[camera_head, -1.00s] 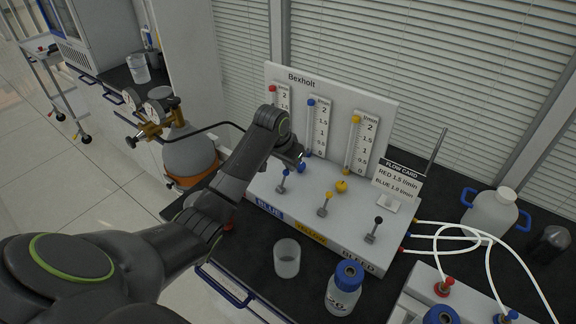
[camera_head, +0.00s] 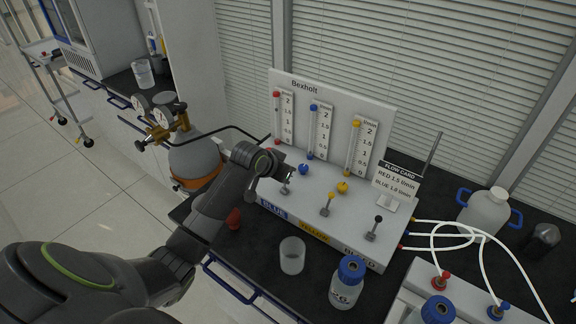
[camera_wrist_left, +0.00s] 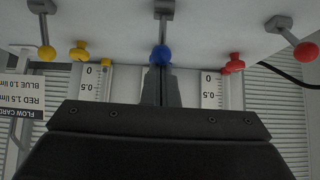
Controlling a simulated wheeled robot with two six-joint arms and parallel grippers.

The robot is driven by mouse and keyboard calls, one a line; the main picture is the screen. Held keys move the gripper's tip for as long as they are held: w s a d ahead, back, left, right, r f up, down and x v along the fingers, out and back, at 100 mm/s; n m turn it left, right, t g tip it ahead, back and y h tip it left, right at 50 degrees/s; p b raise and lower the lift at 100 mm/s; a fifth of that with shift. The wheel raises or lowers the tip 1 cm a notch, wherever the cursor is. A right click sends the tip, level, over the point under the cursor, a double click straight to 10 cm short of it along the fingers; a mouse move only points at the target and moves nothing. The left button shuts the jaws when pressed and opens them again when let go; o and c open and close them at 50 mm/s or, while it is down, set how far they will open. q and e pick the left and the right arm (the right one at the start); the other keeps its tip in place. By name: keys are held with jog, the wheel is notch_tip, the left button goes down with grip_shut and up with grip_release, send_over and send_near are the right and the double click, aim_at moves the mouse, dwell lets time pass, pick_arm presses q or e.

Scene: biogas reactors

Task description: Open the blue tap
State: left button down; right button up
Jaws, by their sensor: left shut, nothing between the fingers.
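The blue tap is a small lever on the panel's base. Its grey stem (camera_head: 285,189) shows in the head view, with its blue ball hidden behind my left gripper (camera_head: 290,176). In the left wrist view the blue ball (camera_wrist_left: 161,52) hangs on its grey stem (camera_wrist_left: 163,12), right at the tips of my shut, empty left gripper (camera_wrist_left: 161,72). I cannot tell whether they touch. A separate blue knob (camera_head: 303,169) sits just behind on the base. My right gripper is not in view.
The yellow tap (camera_head: 327,198) and black-balled bleed tap (camera_head: 378,219) stand to the right; the red tap (camera_wrist_left: 306,52) is beside blue in the wrist view. A beaker (camera_head: 292,256) and blue-capped bottle (camera_head: 346,285) stand in front. A gas regulator (camera_head: 160,128) is left.

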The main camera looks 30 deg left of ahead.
pick_arm(q)
jog(key=shift+s+f+t, duration=0.3)
jog(key=shift+s+t, duration=0.1)
jog(key=shift+t, duration=0.1)
jog(key=shift+r, duration=0.3)
jog(key=shift+r+p, duration=0.75)
jog(key=shift+p, duration=0.15)
jog(key=shift+w, duration=0.1)
